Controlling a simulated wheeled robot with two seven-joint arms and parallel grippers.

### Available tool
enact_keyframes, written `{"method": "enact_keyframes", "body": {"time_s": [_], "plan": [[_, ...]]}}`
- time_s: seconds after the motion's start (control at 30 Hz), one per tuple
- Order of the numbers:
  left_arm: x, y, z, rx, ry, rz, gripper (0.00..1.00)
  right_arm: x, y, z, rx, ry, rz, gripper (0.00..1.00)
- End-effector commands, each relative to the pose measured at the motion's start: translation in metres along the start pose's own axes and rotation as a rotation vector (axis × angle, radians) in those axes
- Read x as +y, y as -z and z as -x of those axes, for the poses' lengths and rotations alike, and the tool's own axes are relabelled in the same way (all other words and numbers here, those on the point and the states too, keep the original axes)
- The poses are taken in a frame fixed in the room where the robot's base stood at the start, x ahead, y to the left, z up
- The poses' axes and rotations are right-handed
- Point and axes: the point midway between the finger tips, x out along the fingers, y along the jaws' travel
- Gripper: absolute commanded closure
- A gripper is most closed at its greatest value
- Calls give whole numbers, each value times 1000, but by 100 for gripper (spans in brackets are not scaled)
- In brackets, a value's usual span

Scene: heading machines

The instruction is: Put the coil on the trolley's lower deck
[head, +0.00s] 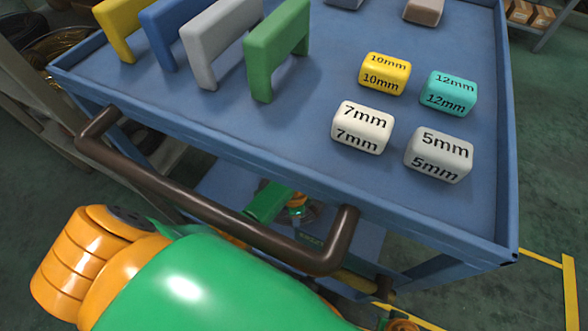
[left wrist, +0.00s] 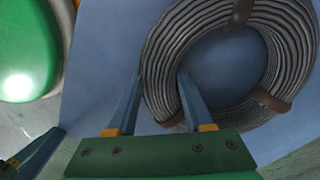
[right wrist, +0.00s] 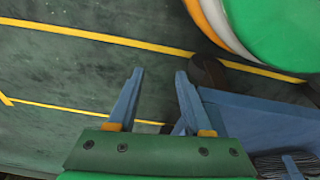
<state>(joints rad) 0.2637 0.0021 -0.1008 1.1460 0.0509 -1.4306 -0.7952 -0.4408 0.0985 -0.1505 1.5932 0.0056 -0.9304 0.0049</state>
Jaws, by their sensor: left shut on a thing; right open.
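The coil (left wrist: 290,50) is a grey wound ring with dark bands in the left wrist view. My left gripper (left wrist: 160,78) has one finger outside and one inside its near-left side, shut on the wound strands. A blue surface, apparently the trolley's lower deck (left wrist: 100,60), lies under the coil; I cannot tell whether they touch. In the head view the upper deck (head: 290,130) hides most of the lower deck (head: 215,185). My right gripper (right wrist: 155,75) is open and empty above the floor, left of the trolley's blue side (right wrist: 260,125) in the right wrist view.
The upper deck carries yellow, blue, grey and green arches and several blocks marked with sizes, such as the 7mm block (head: 362,128). The brown handle (head: 200,200) juts out in front. Yellow lines mark the green floor (right wrist: 70,75), which is clear under my right gripper.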

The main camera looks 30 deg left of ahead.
Motion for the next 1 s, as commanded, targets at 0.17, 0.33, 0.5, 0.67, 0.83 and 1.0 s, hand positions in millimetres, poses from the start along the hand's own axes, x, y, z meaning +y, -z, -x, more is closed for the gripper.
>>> {"method": "enact_keyframes", "body": {"time_s": [0.17, 0.33, 0.5, 0.67, 0.83, 1.0], "plan": [[0, 0, -8, 0, 1, 0, 100, 0, 8, 8, 9, 1, -2, 50], [0, 0, -8, 0, 0, 0, 100, 0, 9, 10, 8, 1, -2, 50], [1, 0, -8, -1, -2, 0, 18, 0, 9, 10, 9, 1, -2, 50], [0, 0, -8, -1, -1, 0, 18, 0, 9, 10, 9, 1, -2, 50], [0, 0, -6, -1, 0, 0, 18, 0, 10, 11, 12, 1, -1, 50], [0, 0, 11, 0, 1, 0, 18, 0, -8, -2, -11, -1, 2, 50]]}}
